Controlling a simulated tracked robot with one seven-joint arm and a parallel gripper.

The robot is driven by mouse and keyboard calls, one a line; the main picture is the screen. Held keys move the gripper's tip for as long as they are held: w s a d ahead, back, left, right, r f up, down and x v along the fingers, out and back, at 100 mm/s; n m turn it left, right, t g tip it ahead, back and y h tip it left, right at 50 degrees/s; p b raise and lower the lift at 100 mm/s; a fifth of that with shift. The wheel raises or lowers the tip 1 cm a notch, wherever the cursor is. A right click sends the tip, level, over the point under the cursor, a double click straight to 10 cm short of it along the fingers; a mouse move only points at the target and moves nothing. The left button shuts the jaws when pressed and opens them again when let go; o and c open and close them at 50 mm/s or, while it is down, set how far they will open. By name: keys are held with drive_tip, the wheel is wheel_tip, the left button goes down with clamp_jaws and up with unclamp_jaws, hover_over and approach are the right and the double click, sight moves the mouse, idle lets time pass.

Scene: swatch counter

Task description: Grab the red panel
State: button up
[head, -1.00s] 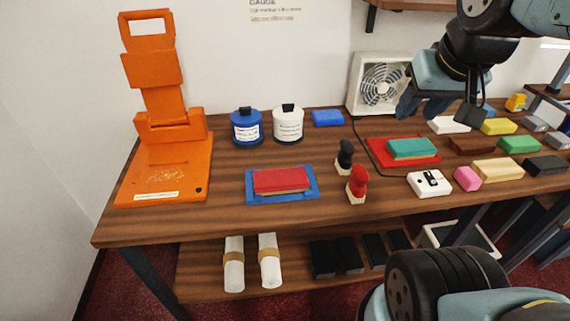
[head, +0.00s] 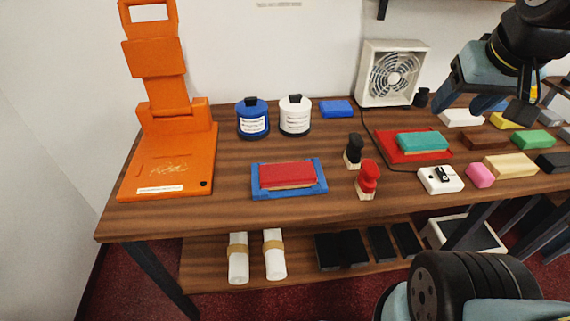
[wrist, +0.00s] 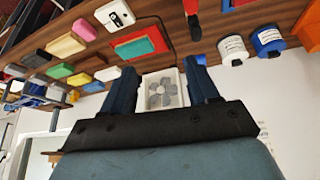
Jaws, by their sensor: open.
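A red panel (head: 288,174) with a tan lower edge lies on a blue mat (head: 260,192) at the middle front of the counter. A flat red mat (head: 388,155) lies farther right, under a teal block (head: 422,141); the teal block (wrist: 134,48) also shows in the wrist view. My gripper (head: 504,106) is open and empty above the right part of the counter, well to the right of the red panel. In the wrist view my gripper (wrist: 160,72) has its two fingers spread, with the white fan between them. The red panel on the blue mat is not clearly visible there.
A black stamp (head: 353,151) and a red stamp (head: 367,180) stand right of the red panel. A blue jar (head: 253,121) and white jar (head: 294,117) stand behind it. An orange stand (head: 170,165) is left. A fan (head: 391,75) and several coloured blocks are right.

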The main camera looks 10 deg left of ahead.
drive_tip(key=shift+o, duration=1.4)
drive_tip(key=w, duration=0.1)
drive_tip(key=n, duration=0.1)
drive_tip(key=w+a+n, duration=0.1)
drive_tip(key=shift+w+f+g, duration=0.3)
drive_tip(key=shift+g, duration=0.1)
drive_tip(key=o, duration=0.3)
drive_tip(key=w+a+n, duration=0.1)
drive_tip(key=a, duration=0.1)
drive_tip(key=w+a+f+n, duration=0.1)
drive_tip(key=w+a+n, duration=0.1)
drive_tip(key=shift+w+f+g, duration=0.1)
drive_tip(key=shift+f+g, duration=0.1)
drive_tip(key=shift+g, duration=0.2)
drive_tip(key=shift+o, duration=0.7)
drive_tip(key=w+a+f+n+g, duration=0.1)
drive_tip(key=w+a+f+n, duration=0.2)
drive_tip(key=a+n, duration=0.2)
drive_tip(key=shift+w+a, duration=0.25)
drive_tip(key=shift+a, duration=0.75)
drive_tip(key=n+g, duration=0.3)
drive_tip(key=n, duration=0.7)
hover_over(287, 171)
wheel_tip(287, 171, down, 10)
drive_tip(key=f, duration=0.1)
wheel_tip(287, 171, down, 13)
drive_tip(key=shift+s+f, duration=0.1)
